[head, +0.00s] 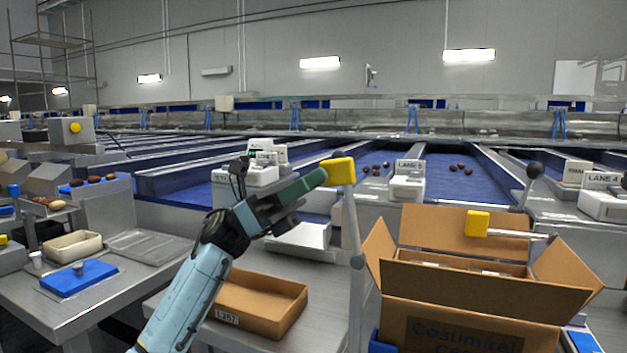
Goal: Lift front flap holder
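One flap holder is a yellow pad (340,171) on a grey rod (352,222) that stands nearly upright left of the open carton, with a round joint lower down. A second yellow pad (478,223) on a short, nearly level rod lies in front of the carton's back flap (440,222). My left gripper (318,183) reaches up from the lower left, its green finger at the left side of the upright holder's pad. It seems to touch the pad; whether it grips it is unclear. The open cardboard carton (450,328) has its side flaps spread. My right gripper is out of view.
A shallow cardboard tray (228,317) sits on the table below my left arm. A blue lid (78,277) and a beige bin (73,246) lie at left. Blue lanes with dates stretch behind.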

